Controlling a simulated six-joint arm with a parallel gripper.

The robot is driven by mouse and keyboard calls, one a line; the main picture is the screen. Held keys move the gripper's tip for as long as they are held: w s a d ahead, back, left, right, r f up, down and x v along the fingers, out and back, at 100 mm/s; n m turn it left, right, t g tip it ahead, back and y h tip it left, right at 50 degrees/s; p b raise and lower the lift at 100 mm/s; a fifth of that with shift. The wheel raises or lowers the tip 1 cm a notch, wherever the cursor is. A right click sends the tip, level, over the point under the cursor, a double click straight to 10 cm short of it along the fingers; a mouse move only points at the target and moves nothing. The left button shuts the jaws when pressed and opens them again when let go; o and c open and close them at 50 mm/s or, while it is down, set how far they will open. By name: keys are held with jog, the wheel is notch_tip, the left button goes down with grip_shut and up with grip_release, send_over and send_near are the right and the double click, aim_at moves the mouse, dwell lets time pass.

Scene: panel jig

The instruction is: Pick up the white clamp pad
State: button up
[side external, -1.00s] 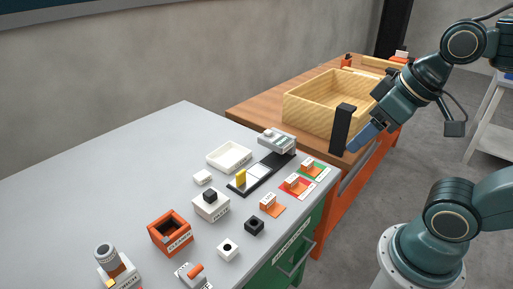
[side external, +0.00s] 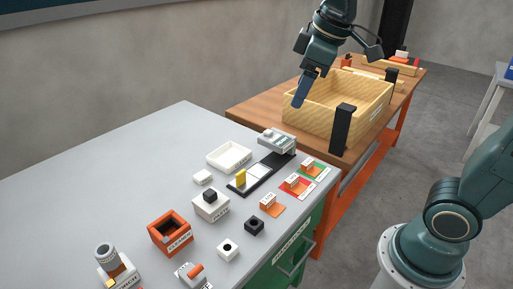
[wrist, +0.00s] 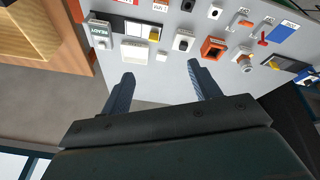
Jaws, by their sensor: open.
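A small white block (side external: 202,177), which looks like the clamp pad, lies on the grey table between the white tray and the white box with a black top. It also shows in the wrist view (wrist: 162,57), just beyond and between my fingertips. My gripper (side external: 299,101) is high in the air by the wooden bin's near-left corner, well away from the block. In the wrist view my gripper (wrist: 160,69) has its two fingers wide apart with nothing between them.
A white tray (side external: 229,156) sits beside the block. A black strip (side external: 262,174) with a yellow piece, a grey device (side external: 277,141) and an orange box (side external: 170,233) stand around it. A wooden bin (side external: 312,119) and black post (side external: 342,130) are at the right. The table's left side is clear.

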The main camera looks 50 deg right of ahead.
jog(key=w+f+n+g, duration=0.1)
jog(key=w+n, duration=0.2)
jog(key=w, duration=0.8)
jog(key=n+g, duration=0.3)
jog(key=n, duration=0.6)
send_over(202, 174)
notch_tip(202, 174, down, 22)
jog(key=r, duration=0.1)
jog(key=shift+s+d+f, duration=0.1)
jog(key=shift+f, duration=2.2)
jog(key=shift+s+d+f, duration=0.1)
jog(key=shift+f, duration=2.15)
jog(key=shift+a+f, duration=0.1)
jog(key=shift+w+a+f, duration=0.1)
jog(key=shift+a+f, duration=0.05)
jog(key=shift+f, duration=2.35)
